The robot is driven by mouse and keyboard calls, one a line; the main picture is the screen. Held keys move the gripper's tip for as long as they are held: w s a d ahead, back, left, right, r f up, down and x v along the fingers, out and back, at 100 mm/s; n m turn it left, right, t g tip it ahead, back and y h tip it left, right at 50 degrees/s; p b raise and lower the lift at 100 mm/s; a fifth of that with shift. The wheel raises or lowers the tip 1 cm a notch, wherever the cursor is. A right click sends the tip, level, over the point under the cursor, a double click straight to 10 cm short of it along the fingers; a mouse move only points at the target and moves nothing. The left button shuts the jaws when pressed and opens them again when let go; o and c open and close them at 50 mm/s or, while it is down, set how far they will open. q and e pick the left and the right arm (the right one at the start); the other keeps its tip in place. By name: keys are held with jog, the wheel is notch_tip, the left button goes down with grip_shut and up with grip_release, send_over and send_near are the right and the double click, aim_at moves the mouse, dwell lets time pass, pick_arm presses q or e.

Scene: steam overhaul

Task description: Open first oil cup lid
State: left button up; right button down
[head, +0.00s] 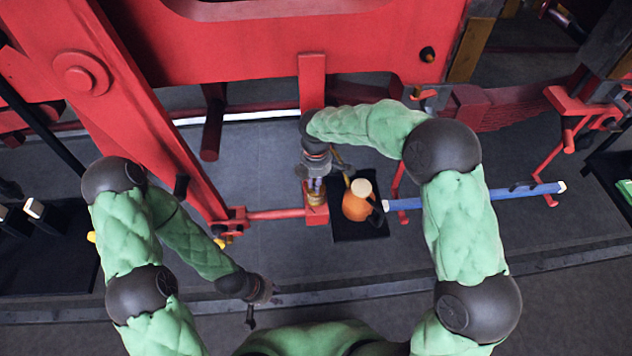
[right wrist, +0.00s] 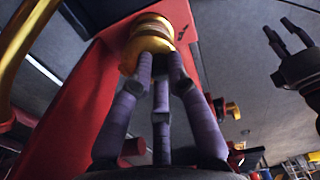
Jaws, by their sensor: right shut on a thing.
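A brass oil cup (head: 317,198) stands on the end of a red bracket in the middle of the head view. My right gripper (head: 315,184) comes down on it from above. In the right wrist view, the purple-grey fingers (right wrist: 162,62) are shut on the cup's round brass lid (right wrist: 152,33). The fingers partly hide the lid, and I cannot tell whether it is turned or raised. My left gripper (head: 264,305) is low in the head view, away from the cup, with its fingers apart and empty. It also shows in the right wrist view (right wrist: 292,38).
An orange oil can (head: 356,206) stands on a black tray (head: 362,232) just right of the cup. A blue bar (head: 500,193) runs to the right of it. Large red beams (head: 150,110) rise on the left and behind.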

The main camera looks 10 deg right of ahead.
jog(key=shift+w+r+g+p, duration=0.3)
jog(key=shift+g+p, duration=0.3)
jog(key=shift+p, duration=0.7)
jog(key=c, duration=1.2)
grip_release()
jog(key=shift+d, duration=0.1)
notch_tip(320, 180, up, 7)
jog(key=shift+w+r, duration=0.2)
jog(key=shift+w, duration=0.25)
jog(key=shift+o, duration=0.2)
